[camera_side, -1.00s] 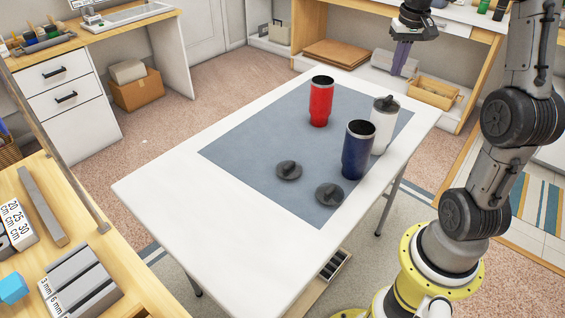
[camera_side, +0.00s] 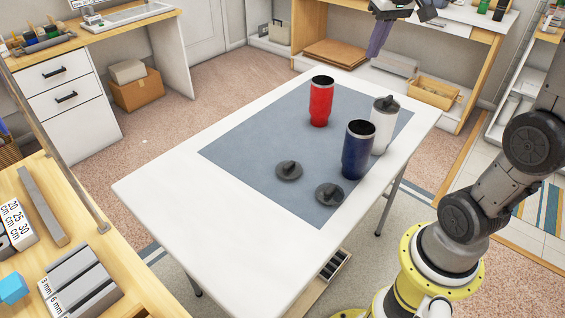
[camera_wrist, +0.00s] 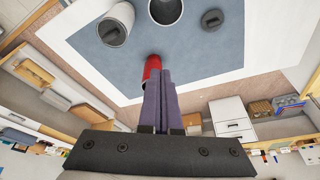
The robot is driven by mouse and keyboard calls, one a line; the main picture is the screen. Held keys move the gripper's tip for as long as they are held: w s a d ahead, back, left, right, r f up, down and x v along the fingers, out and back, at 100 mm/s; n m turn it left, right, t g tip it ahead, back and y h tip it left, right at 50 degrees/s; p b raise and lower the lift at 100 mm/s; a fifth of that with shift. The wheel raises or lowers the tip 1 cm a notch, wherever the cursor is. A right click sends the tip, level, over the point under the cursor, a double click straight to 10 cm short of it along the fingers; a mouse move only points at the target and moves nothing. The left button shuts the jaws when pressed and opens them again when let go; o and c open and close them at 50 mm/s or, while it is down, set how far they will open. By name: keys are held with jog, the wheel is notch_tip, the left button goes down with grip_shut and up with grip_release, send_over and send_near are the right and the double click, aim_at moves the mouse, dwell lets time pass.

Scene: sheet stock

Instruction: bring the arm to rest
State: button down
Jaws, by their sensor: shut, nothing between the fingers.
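My gripper (camera_side: 380,38) is at the top of the side view, above and beyond the table's far end, and touches nothing there. Its purple fingers also show in the wrist view (camera_wrist: 164,100), shut together and empty. The red tumbler (camera_side: 321,102) stands upright and open on the mat. The blue tumbler (camera_side: 357,150) stands open nearer the front right. The white tumbler (camera_side: 383,124) stands behind it with a dark lid on top. In the wrist view the fingers partly cover the red tumbler (camera_wrist: 152,66).
Two dark lids, one (camera_side: 289,170) left of the other (camera_side: 329,194), lie on the grey mat (camera_side: 245,145). The white table (camera_side: 180,195) is bare at its left end. A shelf unit with a wooden tray (camera_side: 432,92) stands beyond the table.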

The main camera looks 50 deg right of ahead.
jog(key=s+a+n+t, duration=0.15)
jog(key=s+a, duration=0.25)
jog(key=a, duration=0.5)
jog(key=s+a+f+n+t+y, duration=0.1)
jog(key=s+a+f+n, duration=0.3)
jog(key=s+a+f, duration=0.4)
jog(key=s, duration=0.3)
jog(key=shift+y, duration=0.3)
